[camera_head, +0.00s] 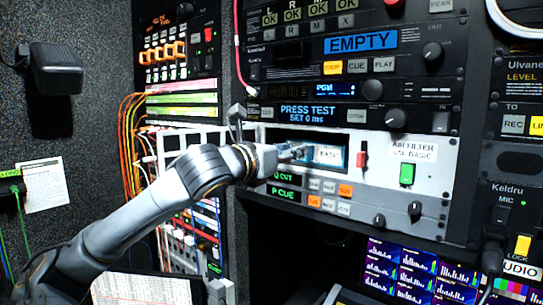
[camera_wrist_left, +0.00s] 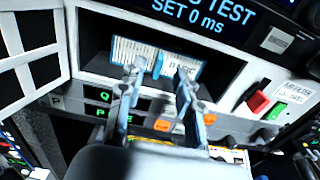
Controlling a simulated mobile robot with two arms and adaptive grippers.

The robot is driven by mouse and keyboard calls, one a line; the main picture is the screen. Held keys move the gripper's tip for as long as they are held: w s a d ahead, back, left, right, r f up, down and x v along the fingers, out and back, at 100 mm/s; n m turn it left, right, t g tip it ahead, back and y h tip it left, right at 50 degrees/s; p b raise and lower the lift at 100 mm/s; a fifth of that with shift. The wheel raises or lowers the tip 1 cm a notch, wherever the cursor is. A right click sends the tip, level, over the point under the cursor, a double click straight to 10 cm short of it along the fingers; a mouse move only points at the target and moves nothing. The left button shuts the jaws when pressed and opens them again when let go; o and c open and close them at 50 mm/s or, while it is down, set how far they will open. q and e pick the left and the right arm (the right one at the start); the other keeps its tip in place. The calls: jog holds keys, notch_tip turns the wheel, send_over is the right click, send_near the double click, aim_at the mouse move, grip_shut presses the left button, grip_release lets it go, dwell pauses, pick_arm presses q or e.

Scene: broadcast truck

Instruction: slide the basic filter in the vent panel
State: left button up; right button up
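The vent panel (camera_head: 445,185) is a silver rack plate with a dark rectangular opening and an "AIR FILTER" label; its face also shows in the left wrist view (camera_wrist_left: 232,95). A filter labelled "BASIC" (camera_head: 328,156) sits in the opening. In the left wrist view the filter (camera_wrist_left: 130,50) is white and pleated with blue edging. My left gripper (camera_head: 296,152) is at the left part of the opening. In the left wrist view its two fingers (camera_wrist_left: 158,78) are apart, in front of the filter's blue edge. Whether they touch it is unclear. My right gripper is out of view.
A red switch (camera_head: 361,155) and a green switch (camera_head: 407,174) are right of the opening. The "PRESS TEST" unit (camera_head: 308,113) is just above. Buttons and knobs run below. Orange cables (camera_head: 127,140) hang at the left.

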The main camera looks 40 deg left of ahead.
pick_arm(q)
jog(key=s, duration=0.6)
jog(key=shift+d, duration=0.45)
dwell(0.6)
